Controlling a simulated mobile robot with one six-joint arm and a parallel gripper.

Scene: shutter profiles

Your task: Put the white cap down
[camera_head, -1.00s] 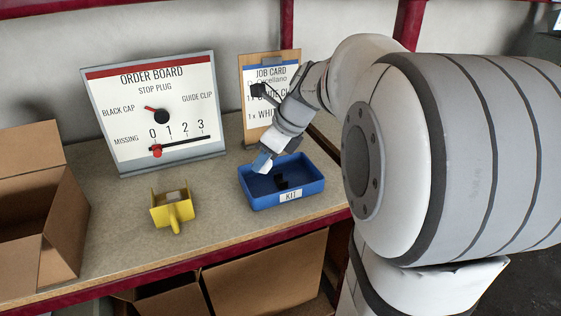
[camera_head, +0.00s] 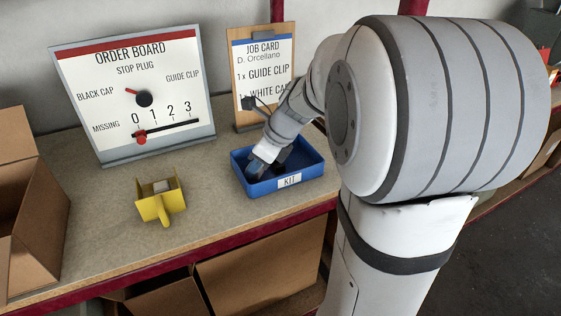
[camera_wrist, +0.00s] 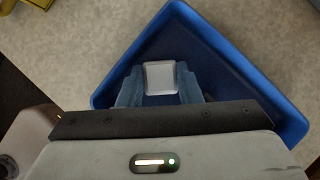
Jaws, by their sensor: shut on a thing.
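The white cap (camera_wrist: 159,77) shows in the wrist view as a pale rounded block between my two blue-grey fingertips. My gripper (camera_wrist: 158,88) is shut on it, inside the outline of the blue kit tray (camera_wrist: 282,112). In the head view my gripper (camera_head: 257,166) points down into the left part of the kit tray (camera_head: 281,188), which carries a KIT label. The cap is hidden there by the gripper. I cannot tell whether the cap touches the tray floor. A dark object seen in the tray earlier is now mostly hidden behind my gripper.
A yellow holder (camera_head: 150,205) with a pale piece in it stands left of the tray. An order board (camera_head: 137,88) and a job card on a clipboard (camera_head: 262,68) stand behind. An open cardboard box (camera_head: 35,225) is at the left. Bench between holder and tray is clear.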

